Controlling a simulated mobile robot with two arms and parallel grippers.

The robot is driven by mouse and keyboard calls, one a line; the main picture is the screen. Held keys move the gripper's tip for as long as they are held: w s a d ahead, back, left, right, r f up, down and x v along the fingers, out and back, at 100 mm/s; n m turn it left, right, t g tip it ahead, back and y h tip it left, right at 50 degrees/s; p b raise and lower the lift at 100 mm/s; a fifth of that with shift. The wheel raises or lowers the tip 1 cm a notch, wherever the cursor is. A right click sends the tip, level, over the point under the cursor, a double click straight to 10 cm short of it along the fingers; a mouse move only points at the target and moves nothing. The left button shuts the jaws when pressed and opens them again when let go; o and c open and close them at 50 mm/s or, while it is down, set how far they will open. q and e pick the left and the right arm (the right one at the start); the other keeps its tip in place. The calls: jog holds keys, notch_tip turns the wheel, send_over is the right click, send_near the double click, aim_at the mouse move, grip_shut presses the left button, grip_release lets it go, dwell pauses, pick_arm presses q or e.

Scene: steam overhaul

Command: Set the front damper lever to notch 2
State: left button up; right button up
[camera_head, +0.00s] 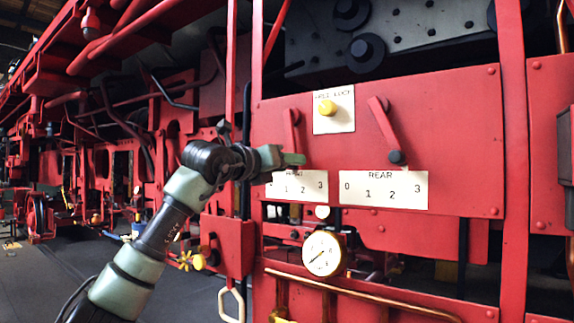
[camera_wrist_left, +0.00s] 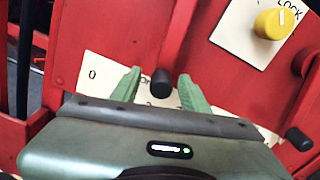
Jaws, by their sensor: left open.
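The front damper lever (camera_head: 292,128) is a red bar on the red panel, hanging nearly straight down above the white FRONT plate (camera_head: 310,188) in the head view. In the left wrist view the lever (camera_wrist_left: 178,35) ends in a black knob (camera_wrist_left: 162,84). My left gripper (camera_head: 296,158) is at the lever's lower end. Its two green fingers (camera_wrist_left: 159,80) are open, one on each side of the knob. The gripper hides the knob and the plate's 0 in the head view, so I cannot tell the notch.
The rear lever (camera_head: 385,128) with its black knob stands to the right, above the REAR plate (camera_head: 384,189). A yellow lock knob (camera_head: 327,107) sits between the levers, higher up. A pressure gauge (camera_head: 323,254) and a copper pipe (camera_head: 360,294) are below.

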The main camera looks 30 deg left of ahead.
pick_arm(q)
jog(key=shift+s+f, duration=0.1)
jog(key=shift+s, duration=0.25)
jog(key=s+b, duration=0.3)
jog(key=s, duration=0.4)
jog(key=shift+a+b, duration=0.3)
jog(key=shift+b, duration=0.05)
